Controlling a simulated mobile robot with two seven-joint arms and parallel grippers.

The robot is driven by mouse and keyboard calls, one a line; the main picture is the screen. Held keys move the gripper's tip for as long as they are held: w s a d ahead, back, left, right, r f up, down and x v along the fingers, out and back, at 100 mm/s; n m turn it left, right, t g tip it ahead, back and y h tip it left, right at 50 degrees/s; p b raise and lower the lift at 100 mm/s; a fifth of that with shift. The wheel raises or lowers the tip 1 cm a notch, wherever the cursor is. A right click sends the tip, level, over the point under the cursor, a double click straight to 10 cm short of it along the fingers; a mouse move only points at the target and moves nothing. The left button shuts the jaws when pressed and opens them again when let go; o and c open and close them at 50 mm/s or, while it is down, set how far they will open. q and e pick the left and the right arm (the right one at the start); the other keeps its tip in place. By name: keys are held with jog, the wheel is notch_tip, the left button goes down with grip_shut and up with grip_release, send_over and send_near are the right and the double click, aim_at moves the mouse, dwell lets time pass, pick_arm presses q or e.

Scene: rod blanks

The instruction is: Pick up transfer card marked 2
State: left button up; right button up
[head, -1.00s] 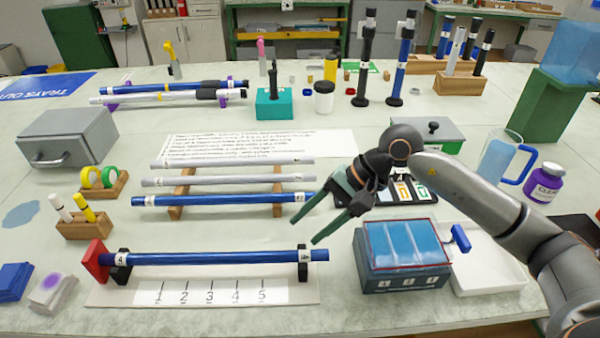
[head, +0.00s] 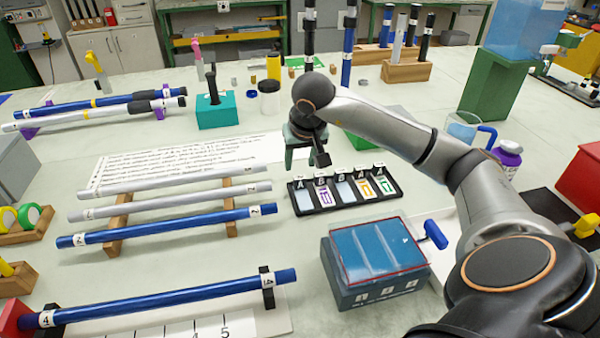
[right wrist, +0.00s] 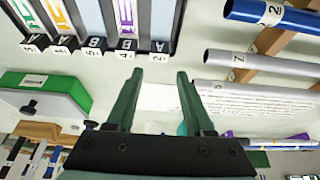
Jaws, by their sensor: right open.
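A black rack (head: 352,203) stands right of the rods in the head view and holds several upright-labelled cards. They include a purple-marked card (head: 323,195), a yellow-marked card (head: 364,188) and a green-marked card (head: 384,185); two others look plain pale blue. My right gripper (head: 304,163) is open and empty, just beyond the rack's far left end. In the right wrist view, the open fingers (right wrist: 158,76) point toward the rack's labelled edge (right wrist: 90,48), apart from it. My left gripper is not in view.
A blue box with a clear, red-edged lid (head: 380,245) stands in front of the rack. Blue and grey rods lie on wooden supports (head: 231,222) to the left, one blue rod (head: 165,225) labelled 2. A purple-labelled jar (head: 508,158) stands right, behind my arm.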

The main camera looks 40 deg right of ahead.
aim_at(300, 178)
jog(key=f, duration=0.5)
jog(key=shift+w+d, duration=0.2)
jog(key=shift+d, duration=0.05)
jog(key=shift+w+d+f+b, duration=0.1)
jog(key=shift+w+f+b, duration=0.1)
jog(key=shift+f+b, duration=0.1)
grip_shut()
